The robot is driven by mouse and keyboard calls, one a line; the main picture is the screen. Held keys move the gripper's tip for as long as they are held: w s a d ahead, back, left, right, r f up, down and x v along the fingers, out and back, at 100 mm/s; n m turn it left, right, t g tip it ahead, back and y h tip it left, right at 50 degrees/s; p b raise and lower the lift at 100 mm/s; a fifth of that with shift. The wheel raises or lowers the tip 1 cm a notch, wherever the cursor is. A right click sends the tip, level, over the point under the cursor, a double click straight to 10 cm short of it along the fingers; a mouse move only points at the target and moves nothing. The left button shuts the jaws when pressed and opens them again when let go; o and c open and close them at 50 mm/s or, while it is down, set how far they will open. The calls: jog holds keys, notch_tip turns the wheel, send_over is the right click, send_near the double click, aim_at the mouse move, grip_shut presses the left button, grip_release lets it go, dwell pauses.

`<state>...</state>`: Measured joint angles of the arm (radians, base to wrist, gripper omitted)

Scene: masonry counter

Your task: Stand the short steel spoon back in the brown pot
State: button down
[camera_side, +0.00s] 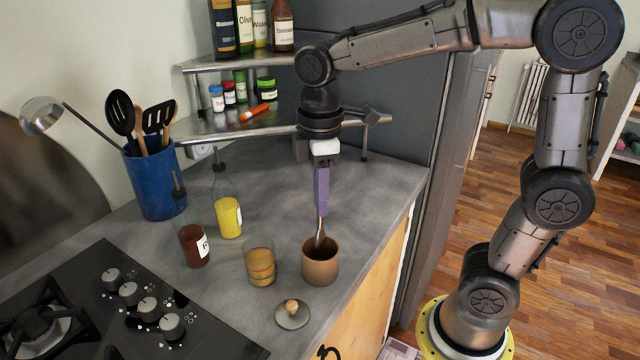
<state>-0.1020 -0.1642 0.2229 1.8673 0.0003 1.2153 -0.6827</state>
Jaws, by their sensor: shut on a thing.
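The brown pot (320,268) stands upright on the grey counter near its right edge. The short steel spoon (320,231) is upright, with its lower end inside the mouth of the pot. My gripper (321,205) is directly above the pot, pointing down, and is shut on the upper part of the spoon. The fingers hide the spoon's top, and the pot wall hides whatever is below the rim. I cannot tell whether the spoon touches the pot's bottom.
A glass jar (260,264) stands close left of the pot, with a small lid (292,314) in front. Yellow (229,217) and red (194,245) bottles, a blue utensil crock (153,184) and a hob (110,310) are further left. A corner shelf (235,128) stands behind.

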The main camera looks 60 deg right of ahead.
aim_at(320, 229)
jog(key=shift+f, duration=3)
jog(key=shift+f, duration=0.15)
jog(key=shift+c, duration=1.5)
grip_release()
jog(key=shift+r, duration=3.55)
